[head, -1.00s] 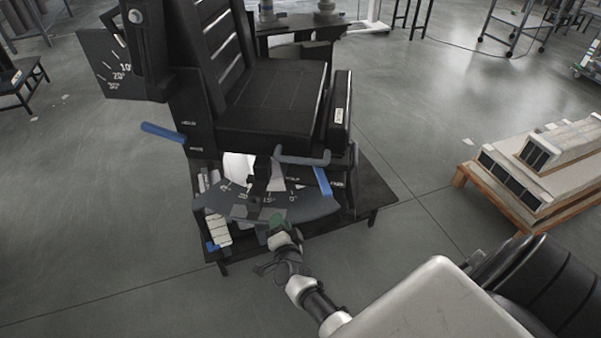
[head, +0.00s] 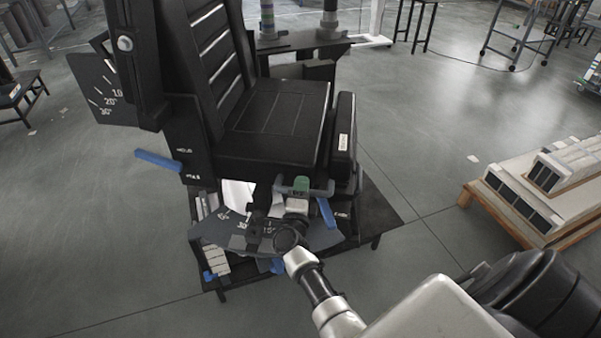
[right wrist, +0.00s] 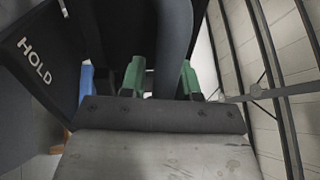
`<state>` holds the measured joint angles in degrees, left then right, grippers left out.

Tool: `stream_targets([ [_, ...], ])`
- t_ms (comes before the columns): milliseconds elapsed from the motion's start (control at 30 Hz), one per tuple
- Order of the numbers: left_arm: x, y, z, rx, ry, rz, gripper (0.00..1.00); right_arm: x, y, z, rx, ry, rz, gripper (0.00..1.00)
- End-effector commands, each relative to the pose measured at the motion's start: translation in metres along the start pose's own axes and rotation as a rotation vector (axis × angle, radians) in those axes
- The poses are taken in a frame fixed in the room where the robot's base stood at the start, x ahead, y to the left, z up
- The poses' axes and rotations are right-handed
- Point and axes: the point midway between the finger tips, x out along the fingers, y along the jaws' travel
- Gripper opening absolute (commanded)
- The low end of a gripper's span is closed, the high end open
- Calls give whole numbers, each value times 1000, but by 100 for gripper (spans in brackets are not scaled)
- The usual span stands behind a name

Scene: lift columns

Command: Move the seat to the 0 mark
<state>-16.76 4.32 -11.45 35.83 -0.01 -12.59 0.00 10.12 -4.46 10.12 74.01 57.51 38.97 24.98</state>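The black seat (head: 272,122) stands on a dark low platform, with its ribbed backrest (head: 213,45) behind it. Below the seat front is a dark curved scale plate (head: 222,236) with pale marks; 45, 30 and 15 seem readable, and I cannot make out a 0. A grey bar handle (head: 318,186) sits under the seat's front edge. My right gripper (head: 301,186), with green fingertips, is at this handle. In the right wrist view its green fingers (right wrist: 160,80) are apart with a dark bar between them; a gap shows beside the bar. My left gripper is out of view.
A second scale plate (head: 98,90) is beside the backrest. A pallet (head: 478,195) with pale boxes stands at the right. The floor between is clear.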

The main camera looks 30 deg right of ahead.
Motion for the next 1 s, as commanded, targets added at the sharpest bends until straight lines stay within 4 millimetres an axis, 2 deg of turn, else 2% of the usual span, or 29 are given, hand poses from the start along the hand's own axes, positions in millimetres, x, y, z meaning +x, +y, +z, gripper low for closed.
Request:
stream_targets([
  [200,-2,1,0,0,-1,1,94,1,-1,-2,0,0,0,32],
  [333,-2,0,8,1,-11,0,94,2,-1,-2,0,0,0,32],
  [533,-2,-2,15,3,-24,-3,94,2,-1,-2,0,0,0,1],
  [833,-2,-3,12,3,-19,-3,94,2,-1,-3,0,-3,-1,0],
  [1000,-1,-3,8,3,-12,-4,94,6,-1,-10,4,-24,-3,0],
])
